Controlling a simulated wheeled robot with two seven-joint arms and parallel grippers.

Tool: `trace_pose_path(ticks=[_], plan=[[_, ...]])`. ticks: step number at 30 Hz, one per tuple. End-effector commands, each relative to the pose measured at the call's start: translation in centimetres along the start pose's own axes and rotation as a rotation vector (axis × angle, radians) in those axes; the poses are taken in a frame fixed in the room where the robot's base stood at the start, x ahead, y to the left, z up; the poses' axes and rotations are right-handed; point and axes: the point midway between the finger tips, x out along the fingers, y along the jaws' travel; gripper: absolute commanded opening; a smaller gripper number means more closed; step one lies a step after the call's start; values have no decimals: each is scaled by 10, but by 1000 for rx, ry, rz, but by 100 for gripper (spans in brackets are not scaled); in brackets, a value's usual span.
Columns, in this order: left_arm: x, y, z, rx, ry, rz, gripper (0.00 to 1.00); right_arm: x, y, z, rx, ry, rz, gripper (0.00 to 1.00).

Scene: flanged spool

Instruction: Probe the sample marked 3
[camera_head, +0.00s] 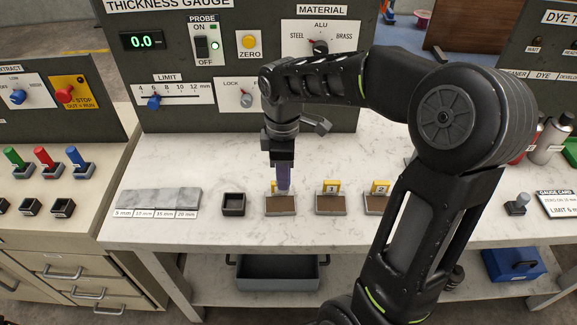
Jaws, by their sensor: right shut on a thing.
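The gauge display (143,41) reads 0.0. My left gripper is not in view.
A small dark empty holder (234,205) stands left of the samples. Grey reference plates (160,198) with thickness labels lie further left. The gauge panel (235,20) rises behind. My arm covers the bench's right middle.

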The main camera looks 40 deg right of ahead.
Motion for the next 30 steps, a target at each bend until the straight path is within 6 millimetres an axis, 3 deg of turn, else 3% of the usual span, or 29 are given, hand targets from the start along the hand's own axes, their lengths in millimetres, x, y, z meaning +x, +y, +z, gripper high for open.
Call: trace_pose_path(ticks=[6, 17, 30], plan=[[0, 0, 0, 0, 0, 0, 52, 0, 4, -4, -102, 1, 3, 0], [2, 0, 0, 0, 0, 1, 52, 2, 4, -4, -103, 1, 2, 0], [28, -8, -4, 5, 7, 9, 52, 39, 4, -4, -101, 0, 2, 0]])
